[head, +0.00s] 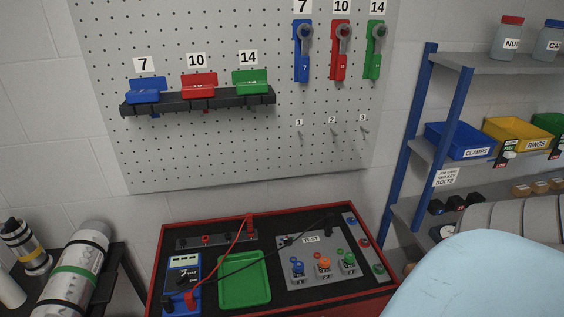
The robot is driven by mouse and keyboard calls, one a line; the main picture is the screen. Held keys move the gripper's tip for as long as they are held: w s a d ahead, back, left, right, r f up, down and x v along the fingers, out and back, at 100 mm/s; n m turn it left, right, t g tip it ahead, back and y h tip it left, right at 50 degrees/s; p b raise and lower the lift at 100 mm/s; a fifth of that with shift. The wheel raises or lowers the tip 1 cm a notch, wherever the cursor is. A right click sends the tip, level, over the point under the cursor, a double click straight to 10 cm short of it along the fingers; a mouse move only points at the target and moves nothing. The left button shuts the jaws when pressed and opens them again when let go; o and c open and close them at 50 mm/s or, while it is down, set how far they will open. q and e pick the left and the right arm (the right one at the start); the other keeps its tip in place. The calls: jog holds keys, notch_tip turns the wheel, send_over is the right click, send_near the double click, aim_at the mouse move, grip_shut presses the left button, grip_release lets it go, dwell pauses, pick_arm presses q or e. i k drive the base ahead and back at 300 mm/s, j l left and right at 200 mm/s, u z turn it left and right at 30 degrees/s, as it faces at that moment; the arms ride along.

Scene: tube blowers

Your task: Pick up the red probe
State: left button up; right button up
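The red probe (249,226) stands upright at the right end of a grey strip (216,240) at the back of a red-rimmed black tray (157,262). A red lead (222,262) runs from it down to the blue multimeter (184,274) at the tray's left. A black lead (250,262) runs from the multimeter towards the grey TEST panel (297,257), where its far end is too small to make out clearly. Neither of my grippers shows in the head view.
A green dish (244,280) lies between the multimeter and the TEST panel. A pegboard (230,150) with numbered blue, red and green tools rises behind. A blue-framed shelf (412,135) stands at right, large cylinders (76,272) at left. The bottom right corner is covered.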

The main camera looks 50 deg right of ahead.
aim_at(249, 230)
jog(key=i+l+z, duration=0.1)
jog(key=z, duration=1.15)
